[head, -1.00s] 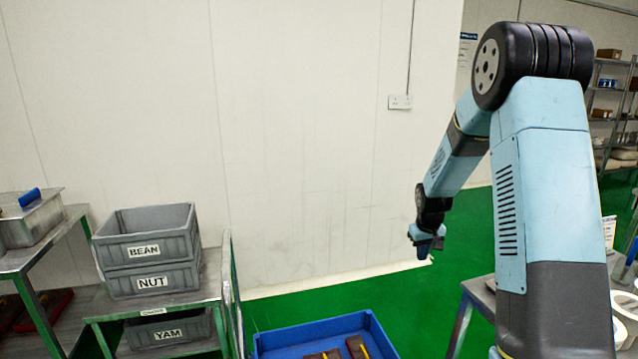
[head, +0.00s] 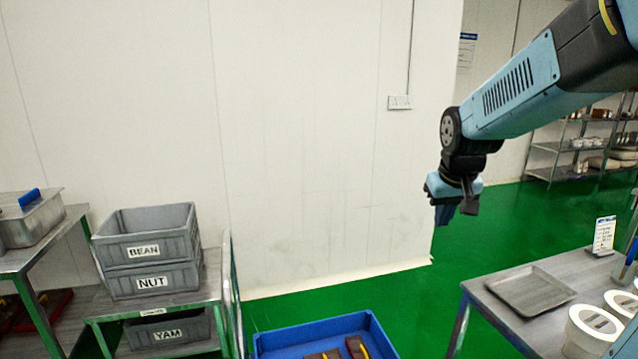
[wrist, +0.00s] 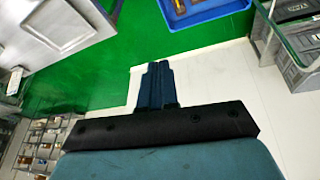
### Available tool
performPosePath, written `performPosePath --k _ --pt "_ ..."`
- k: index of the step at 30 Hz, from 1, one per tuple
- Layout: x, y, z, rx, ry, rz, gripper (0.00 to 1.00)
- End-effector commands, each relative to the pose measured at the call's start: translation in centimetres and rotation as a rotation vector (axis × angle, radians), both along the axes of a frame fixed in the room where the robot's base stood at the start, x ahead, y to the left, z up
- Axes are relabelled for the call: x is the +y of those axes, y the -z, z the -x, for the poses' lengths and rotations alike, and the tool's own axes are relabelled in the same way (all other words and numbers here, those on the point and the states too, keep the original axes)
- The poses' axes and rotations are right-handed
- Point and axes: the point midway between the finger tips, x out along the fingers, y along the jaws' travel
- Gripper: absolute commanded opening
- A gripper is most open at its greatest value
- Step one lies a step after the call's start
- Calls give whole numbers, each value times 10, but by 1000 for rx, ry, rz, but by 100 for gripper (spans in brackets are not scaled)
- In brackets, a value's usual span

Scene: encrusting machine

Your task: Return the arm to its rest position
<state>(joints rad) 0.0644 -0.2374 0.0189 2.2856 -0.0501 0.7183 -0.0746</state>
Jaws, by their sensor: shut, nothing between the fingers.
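My gripper (head: 456,213) hangs in mid-air right of the middle in the head view, in front of the wall and over the green floor. Its dark fingers are together and point down. My arm comes in from the upper right and bends at the wrist above the gripper. In the wrist view the closed fingers of my gripper (wrist: 155,86) show side by side with nothing between them. They touch nothing.
A metal table (head: 481,294) at right carries a tray (head: 530,290), a small sign (head: 604,236) and white round containers (head: 596,322). A blue crate (head: 325,331) stands at bottom centre. Grey bins (head: 150,250) sit on a rack at left. Shelves (head: 560,160) stand at back right.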

Motion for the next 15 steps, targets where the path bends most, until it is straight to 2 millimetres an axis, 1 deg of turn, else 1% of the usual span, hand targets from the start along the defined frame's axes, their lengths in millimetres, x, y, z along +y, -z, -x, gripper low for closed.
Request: performPosePath --k 1,7,15 --pt "2 -8 13 -13 2 -3 0" --pt "11 -27 64 -47 17 -22 0" --pt "20 -39 131 -91 32 -53 0"
